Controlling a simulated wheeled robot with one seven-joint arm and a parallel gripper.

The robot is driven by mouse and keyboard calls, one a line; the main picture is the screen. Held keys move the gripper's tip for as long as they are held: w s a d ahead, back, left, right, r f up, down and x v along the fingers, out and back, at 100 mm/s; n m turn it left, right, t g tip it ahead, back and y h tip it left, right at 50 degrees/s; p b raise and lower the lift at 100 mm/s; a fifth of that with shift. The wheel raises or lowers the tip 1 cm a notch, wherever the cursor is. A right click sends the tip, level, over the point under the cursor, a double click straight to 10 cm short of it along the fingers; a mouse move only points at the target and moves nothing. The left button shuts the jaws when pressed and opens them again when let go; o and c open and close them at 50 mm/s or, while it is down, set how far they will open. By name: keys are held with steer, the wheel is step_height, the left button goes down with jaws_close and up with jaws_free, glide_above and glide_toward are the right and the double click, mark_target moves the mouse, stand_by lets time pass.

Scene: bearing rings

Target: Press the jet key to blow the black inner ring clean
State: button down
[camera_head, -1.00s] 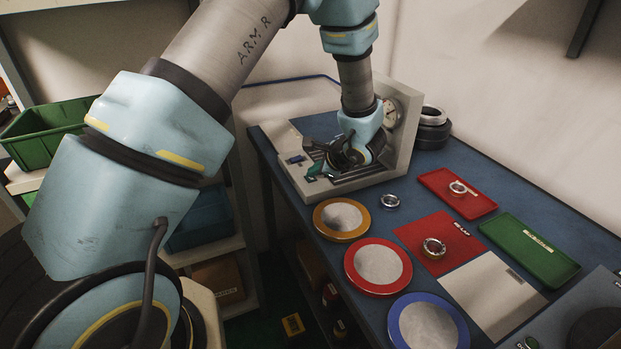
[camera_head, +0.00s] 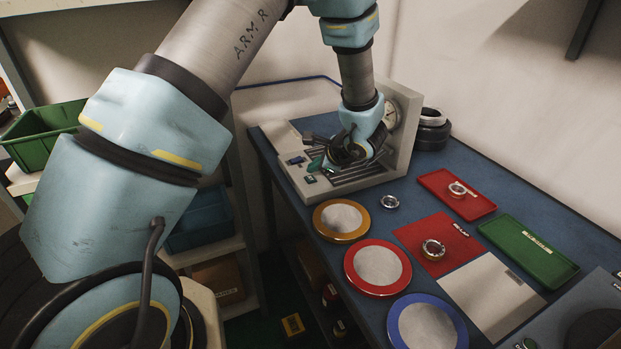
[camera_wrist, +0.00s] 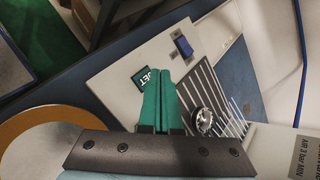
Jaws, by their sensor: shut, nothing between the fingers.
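My gripper (camera_head: 315,165) is shut and empty, its green fingers together over the cleaning station. In the wrist view the fingertips (camera_wrist: 160,73) are beside the green JET label (camera_wrist: 145,77) and apart from the blue key (camera_wrist: 183,45). The blue key (camera_head: 296,160) also shows in the head view, left of the fingers. A small round ring, dark and silver (camera_wrist: 204,120), lies on the slotted grate (camera_wrist: 222,122), right of the fingers in the wrist view. My gripper hides that ring in the head view. I cannot tell whether the key is pressed.
The station has an upright back wall (camera_head: 404,130) with a gauge. Orange (camera_head: 319,219), red (camera_head: 352,275) and blue (camera_head: 395,322) rimmed discs stand along the table's front edge. Red (camera_head: 480,205) and green (camera_head: 545,268) trays lie right. A silver ring (camera_head: 390,201) lies near the station.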

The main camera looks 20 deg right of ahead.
mark_target(314, 180)
steer(key=shift+r+p, duration=1.05)
steer(key=shift+r, duration=1.35)
steer(key=s+a+r+n+g+y, duration=0.1)
steer(key=a+r+n+g, duration=0.2)
steer(key=a, duration=0.6)
steer(key=s+a+r+n+g+y, duration=0.1)
steer(key=a+n+g, duration=0.1)
steer(key=a+n, duration=0.55)
steer(key=s+a+r+n+g+h, duration=0.1)
steer(key=s+a+r+n+h, duration=0.1)
steer(key=s+a+n, duration=0.3)
steer(key=s+a+r+n+g+h, duration=0.1)
steer(key=s+a+r+n+h, duration=0.1)
steer(key=a+n, duration=0.5)
steer(key=s+a+r, duration=0.1)
steer(key=s+a, duration=0.1)
steer(key=shift+s+a+r+h, duration=0.25)
steer(key=shift+s+a+h, duration=0.1)
steer(key=shift+a+h, duration=0.05)
